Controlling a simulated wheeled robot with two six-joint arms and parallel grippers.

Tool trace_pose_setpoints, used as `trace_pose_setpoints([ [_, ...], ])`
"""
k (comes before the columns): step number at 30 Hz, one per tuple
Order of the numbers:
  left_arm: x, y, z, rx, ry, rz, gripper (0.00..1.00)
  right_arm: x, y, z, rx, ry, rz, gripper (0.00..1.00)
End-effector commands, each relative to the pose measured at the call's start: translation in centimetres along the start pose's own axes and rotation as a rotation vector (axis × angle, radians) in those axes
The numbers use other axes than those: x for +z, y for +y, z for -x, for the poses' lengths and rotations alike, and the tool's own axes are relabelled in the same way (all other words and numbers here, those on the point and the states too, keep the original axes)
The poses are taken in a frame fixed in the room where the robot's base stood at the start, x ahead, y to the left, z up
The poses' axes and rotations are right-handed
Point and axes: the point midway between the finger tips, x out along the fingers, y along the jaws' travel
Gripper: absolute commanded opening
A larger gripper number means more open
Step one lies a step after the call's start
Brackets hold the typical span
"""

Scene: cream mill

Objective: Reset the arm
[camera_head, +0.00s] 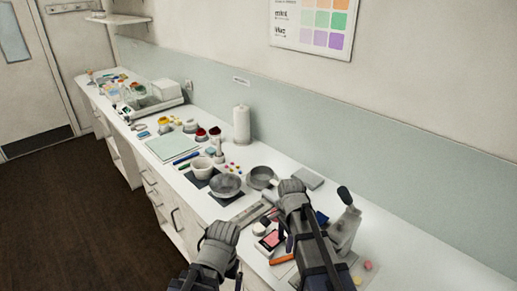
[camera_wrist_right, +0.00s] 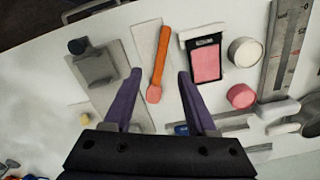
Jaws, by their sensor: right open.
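My right gripper (camera_wrist_right: 158,74) is open and empty in the right wrist view, its two purple fingers spread apart. An orange spatula (camera_wrist_right: 159,62) on a pale slab (camera_wrist_right: 145,42) shows between the fingertips. I cannot tell the height above it. In the head view my right arm (camera_head: 300,222) reaches over the right part of the counter and hides part of it. My left arm (camera_head: 215,250) is at the bottom middle, beside the counter's front edge. Its fingers do not show.
A pink pan in a dark case (camera_wrist_right: 206,60), a white jar (camera_wrist_right: 245,52), a pink puck (camera_wrist_right: 240,96) and a steel ruler (camera_wrist_right: 287,50) lie close by. A grey press (camera_head: 346,228) stands right of my right arm. Bowls (camera_head: 225,184) and a paper roll (camera_head: 241,125) stand farther back.

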Motion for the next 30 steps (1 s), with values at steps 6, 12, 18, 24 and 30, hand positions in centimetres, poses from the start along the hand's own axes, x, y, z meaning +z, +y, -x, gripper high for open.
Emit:
trace_pose_setpoints([
  [6, -0.1, 0.1, -0.9, 0.0, 0.0, 0.0, 1.0, 3.6, 2.5, -0.9, 0.021, 0.018, 0.336, 0.57],
  [12, -0.1, 0.2, -1.9, 0.0, 0.0, 0.001, 1.0, 8.6, 6.6, -2.0, 0.068, 0.039, 0.926, 0.57],
  [18, -0.1, 0.2, -2.6, 0.0, 0.0, 0.001, 1.0, 11.5, 9.7, -2.7, 0.111, 0.045, 1.373, 0.57],
  [24, -0.2, 0.3, -2.8, 0.0, 0.0, 0.001, 1.0, 12.5, 10.8, -2.9, 0.134, 0.045, 1.567, 0.57],
  [30, -0.2, 0.3, -2.7, 0.0, 0.0, 0.001, 1.0, 12.5, 10.8, -2.8, 0.136, 0.044, 1.585, 0.57],
])
